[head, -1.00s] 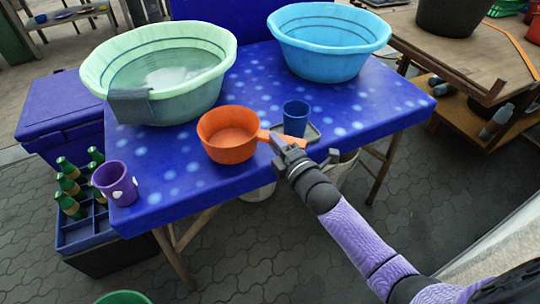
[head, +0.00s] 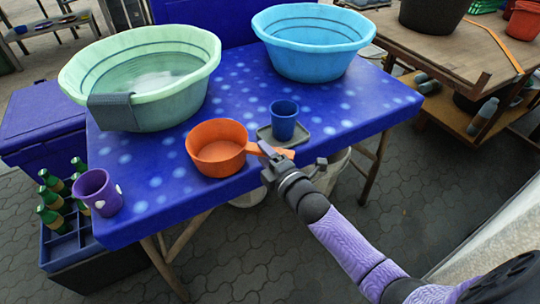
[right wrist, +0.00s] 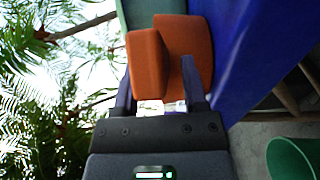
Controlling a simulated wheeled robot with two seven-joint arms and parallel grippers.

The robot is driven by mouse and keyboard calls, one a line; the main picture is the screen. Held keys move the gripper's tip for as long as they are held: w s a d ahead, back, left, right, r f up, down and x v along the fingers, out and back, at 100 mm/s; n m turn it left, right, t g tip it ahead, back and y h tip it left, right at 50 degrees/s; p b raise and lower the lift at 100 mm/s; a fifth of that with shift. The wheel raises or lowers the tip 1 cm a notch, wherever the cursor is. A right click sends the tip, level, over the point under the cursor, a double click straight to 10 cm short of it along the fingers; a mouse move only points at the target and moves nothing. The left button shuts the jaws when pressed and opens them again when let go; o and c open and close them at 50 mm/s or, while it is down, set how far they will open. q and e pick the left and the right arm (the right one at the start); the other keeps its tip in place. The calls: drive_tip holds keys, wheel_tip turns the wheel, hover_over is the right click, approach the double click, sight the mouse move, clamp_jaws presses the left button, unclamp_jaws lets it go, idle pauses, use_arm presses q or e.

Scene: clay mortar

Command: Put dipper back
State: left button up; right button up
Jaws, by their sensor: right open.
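The orange dipper (head: 217,150) sits upright on the blue dotted table (head: 165,178) near its front edge, its handle pointing right. My right gripper (head: 266,153) is open at the end of the handle. In the right wrist view the orange dipper (right wrist: 148,65) shows just beyond and between the spread fingers (right wrist: 158,92); I cannot tell whether they touch it. The pale green basin (head: 165,95) with water stands behind left, a grey cloth (head: 111,112) over its rim. My left gripper is not in view.
A blue cup (head: 284,122) on a grey tray (head: 301,133) stands close behind the handle. A light blue basin (head: 313,48) is at the back right, a purple cup (head: 98,192) at the left corner. A bottle crate (head: 68,245) stands below left. The table's middle is clear.

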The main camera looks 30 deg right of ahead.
drive_tip(key=s+d+p, duration=0.1)
drive_tip(key=s+p, duration=0.3)
drive_tip(key=s, duration=0.7)
drive_tip(key=s+f+m+g+h, duration=0.3)
drive_tip(key=s+f+m+g, duration=0.9)
drive_tip(key=s+f, duration=1.25)
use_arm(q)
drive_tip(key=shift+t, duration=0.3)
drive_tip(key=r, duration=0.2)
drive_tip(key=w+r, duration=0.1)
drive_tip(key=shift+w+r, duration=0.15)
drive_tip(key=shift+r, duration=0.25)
use_arm(e)
drive_tip(key=s+f+m+g, duration=0.2)
drive_tip(key=s+g, duration=0.1)
drive_tip(key=s, duration=0.4)
drive_tip(key=s+f+m+g, duration=0.2)
drive_tip(key=s+g, duration=0.2)
drive_tip(key=s, duration=0.4)
drive_tip(key=shift+s+f+m, duration=0.15)
drive_tip(key=shift+s+m, duration=0.15)
drive_tip(key=shift+m, duration=0.1)
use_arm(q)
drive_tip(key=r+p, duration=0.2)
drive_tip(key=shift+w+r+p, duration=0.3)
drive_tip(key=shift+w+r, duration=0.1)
use_arm(e)
drive_tip(key=r, duration=0.2)
drive_tip(key=shift+w+r, duration=0.35)
drive_tip(key=shift+d, duration=0.1)
